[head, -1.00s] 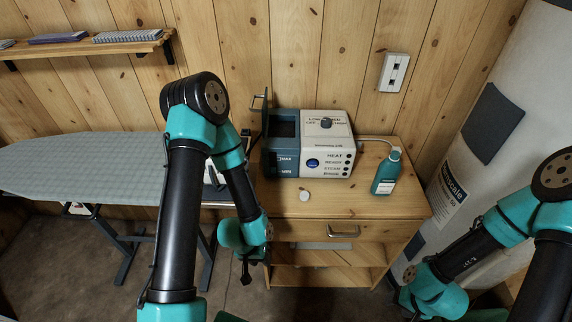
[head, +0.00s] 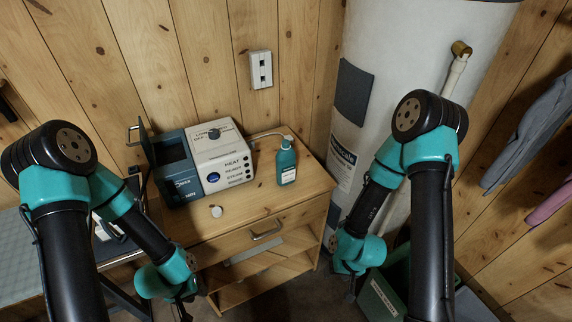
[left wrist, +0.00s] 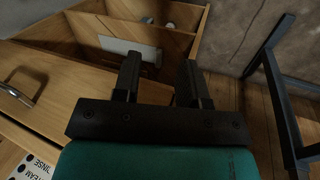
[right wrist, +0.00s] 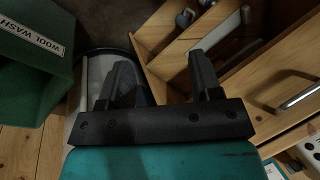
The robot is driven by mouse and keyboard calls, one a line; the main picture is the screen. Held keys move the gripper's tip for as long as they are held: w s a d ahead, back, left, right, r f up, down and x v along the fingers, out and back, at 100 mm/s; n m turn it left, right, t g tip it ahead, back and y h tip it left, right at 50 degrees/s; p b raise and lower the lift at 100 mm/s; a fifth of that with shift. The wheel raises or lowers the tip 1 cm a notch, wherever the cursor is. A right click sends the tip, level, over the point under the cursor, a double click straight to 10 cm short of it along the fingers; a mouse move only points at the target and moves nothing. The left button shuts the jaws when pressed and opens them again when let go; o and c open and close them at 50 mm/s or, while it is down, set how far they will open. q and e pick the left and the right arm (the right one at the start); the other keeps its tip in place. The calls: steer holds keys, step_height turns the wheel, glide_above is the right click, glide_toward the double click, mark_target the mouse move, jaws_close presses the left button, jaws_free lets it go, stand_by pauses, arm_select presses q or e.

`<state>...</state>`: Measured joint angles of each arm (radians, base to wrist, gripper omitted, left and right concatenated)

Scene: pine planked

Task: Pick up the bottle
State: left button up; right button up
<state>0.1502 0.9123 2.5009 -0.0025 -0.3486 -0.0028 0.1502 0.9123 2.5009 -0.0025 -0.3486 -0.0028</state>
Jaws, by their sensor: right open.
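The bottle (head: 286,165) is teal with a pale label and a pump-like top. It stands upright on the right part of the wooden cabinet top (head: 245,208). My left gripper (left wrist: 160,72) is open and empty, low by the cabinet's front left, well away from the bottle. My right gripper (right wrist: 162,66) is open and empty, low at the cabinet's right side, below the bottle's level. In the head view the right gripper's fingers are mostly hidden.
A white and blue-grey machine (head: 222,160) with an open lid stands left of the bottle. A small round white object (head: 216,211) lies in front of it. A white tank (head: 400,70) rises behind my right arm. A green bin (right wrist: 35,60) labelled WOOL WASH stands on the floor.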

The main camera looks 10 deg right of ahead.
steer(key=o, duration=0.8)
steer(key=w+a+r+n+t, duration=0.2)
steer(key=w+r+t, duration=0.2)
steer(key=w+r, duration=0.2)
steer(key=w+a+r+n+t, duration=0.1)
steer(key=w+r+t, duration=0.3)
steer(key=r, duration=0.6)
steer(key=w+a+r+n+t, duration=0.2)
steer(key=w+a+r+t, duration=0.1)
steer(key=w+r, duration=0.5)
steer(key=shift+r+n+t+y, duration=0.3)
steer(key=shift+r+t, duration=0.2)
steer(key=shift+a, duration=0.1)
